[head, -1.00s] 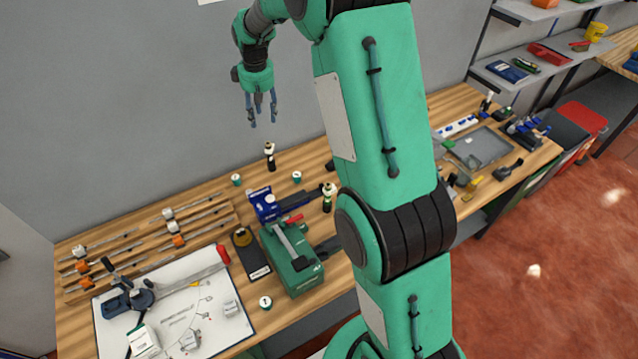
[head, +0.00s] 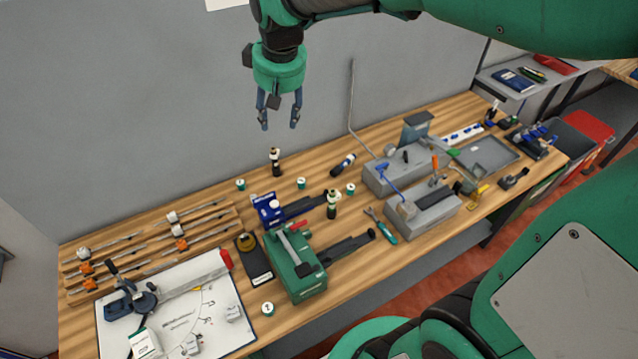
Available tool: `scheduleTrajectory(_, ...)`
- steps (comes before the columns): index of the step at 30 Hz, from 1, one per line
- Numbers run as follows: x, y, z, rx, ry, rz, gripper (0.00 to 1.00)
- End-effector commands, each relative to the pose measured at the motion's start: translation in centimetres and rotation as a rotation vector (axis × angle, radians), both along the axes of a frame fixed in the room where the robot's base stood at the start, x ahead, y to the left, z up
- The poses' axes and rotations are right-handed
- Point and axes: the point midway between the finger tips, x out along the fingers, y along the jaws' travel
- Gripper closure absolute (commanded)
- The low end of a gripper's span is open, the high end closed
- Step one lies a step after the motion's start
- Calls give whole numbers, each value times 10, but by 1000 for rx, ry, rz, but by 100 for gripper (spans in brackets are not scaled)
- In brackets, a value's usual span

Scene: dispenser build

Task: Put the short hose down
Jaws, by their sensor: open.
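My gripper (head: 280,122) hangs in the air above the back of the workbench, with its fingertips pointing down. Its two blue fingers are spread apart and nothing shows between them. A wooden rack (head: 90,253) at the left of the bench carries several thin grey lengths with white and orange fittings (head: 181,244). I cannot tell which of these, if any, is the short hose. My gripper is to the right of the rack and well above the bench top.
A black and white bottle (head: 275,162) stands below my gripper. A drawing sheet (head: 250,335) lies front left. Grey boxes (head: 437,212) and a grey tray (head: 500,152) are at the right.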

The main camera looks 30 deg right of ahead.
Motion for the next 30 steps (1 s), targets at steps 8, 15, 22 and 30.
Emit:
scheduleTrajectory(8, -72, 9, 20, 19, -52, -48, 53)
scheduleTrajectory(15, -131, 15, 26, 37, -97, -90, 53)
scheduleTrajectory(22, -185, 20, 22, 58, -137, -130, 53)
scheduleTrajectory(30, -237, 24, 9, 82, -179, -170, 53)
